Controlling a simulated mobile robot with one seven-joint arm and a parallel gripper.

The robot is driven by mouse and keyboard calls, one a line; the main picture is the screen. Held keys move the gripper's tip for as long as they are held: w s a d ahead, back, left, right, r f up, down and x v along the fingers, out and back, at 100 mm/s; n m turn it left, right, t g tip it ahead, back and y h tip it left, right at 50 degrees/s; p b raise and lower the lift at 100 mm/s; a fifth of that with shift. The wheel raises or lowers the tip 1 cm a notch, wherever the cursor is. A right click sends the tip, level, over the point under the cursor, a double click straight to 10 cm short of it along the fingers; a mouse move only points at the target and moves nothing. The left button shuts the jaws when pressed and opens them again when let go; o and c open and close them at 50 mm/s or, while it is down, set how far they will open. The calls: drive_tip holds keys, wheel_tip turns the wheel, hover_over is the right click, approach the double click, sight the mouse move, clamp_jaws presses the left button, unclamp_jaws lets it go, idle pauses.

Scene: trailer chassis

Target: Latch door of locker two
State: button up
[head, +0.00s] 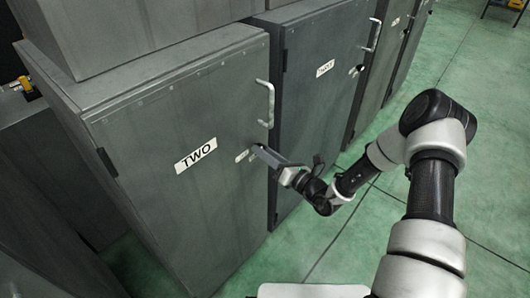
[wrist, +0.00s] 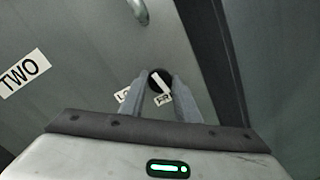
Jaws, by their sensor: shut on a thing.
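The door of locker two (head: 181,209) is a grey metal panel with a white "TWO" label (head: 196,155); the label also shows at the left of the wrist view (wrist: 24,73). A light bar handle (head: 267,103) is on its right side. Below the handle, a round black latch knob with a white pointer (wrist: 158,80) shows in the wrist view, with a partly covered white label (wrist: 124,95) around it. My gripper (head: 257,150) is at the door's right side, its fingers (wrist: 159,92) shut on the knob from both sides. The pointer is tilted.
Another locker (head: 318,100) with its own label and handle stands right of locker two, with further lockers behind. A grey box (head: 150,35) sits on top of locker two. Open green floor (head: 470,90) lies to the right.

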drive_tip(key=shift+f+n+g+y+b, duration=0.15)
drive_tip(key=shift+n+y+b, duration=0.2)
drive_tip(key=shift+n, duration=2.5)
drive_tip(key=shift+r+n+g+y+b, duration=0.1)
drive_tip(key=shift+n+y+b, duration=0.3)
drive_tip(key=shift+n, duration=2.4)
drive_tip(key=shift+f+n+g+y+b, duration=0.15)
drive_tip(key=shift+n+y+b, duration=0.2)
drive_tip(key=shift+n, duration=2.5)
drive_tip(key=o, duration=1)
drive_tip(key=shift+o, duration=0.2)
drive_tip(key=p+v, duration=0.1)
drive_tip(key=v, duration=1.6)
drive_tip(key=shift+d, duration=0.2)
